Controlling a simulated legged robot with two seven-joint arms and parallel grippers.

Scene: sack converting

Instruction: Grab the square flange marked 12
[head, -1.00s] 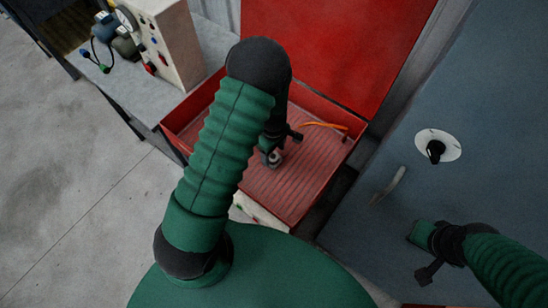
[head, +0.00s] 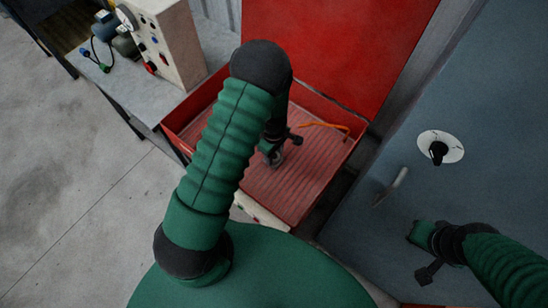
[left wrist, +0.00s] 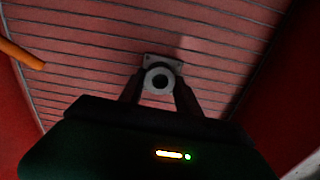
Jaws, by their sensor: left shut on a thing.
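A small grey square flange with a round dark bore (left wrist: 149,61) sits between my left fingers in the left wrist view, over the ribbed red floor of the box. No number can be read on it. My left gripper (left wrist: 159,88) is shut on the flange, one finger on each side of its round hub. In the head view the left gripper (head: 274,157) reaches down into the open red box (head: 300,200), and my arm hides part of it. My right gripper (head: 426,273) hangs at the right, in front of the grey cabinet; its jaw opening cannot be made out.
The red lid (head: 330,50) stands up behind the box. An orange cable or handle (head: 322,125) lies near the back of the box. A grey bench (head: 165,92) with a control panel (head: 165,42) is at the left, a grey cabinet (head: 480,130) with a knob at the right.

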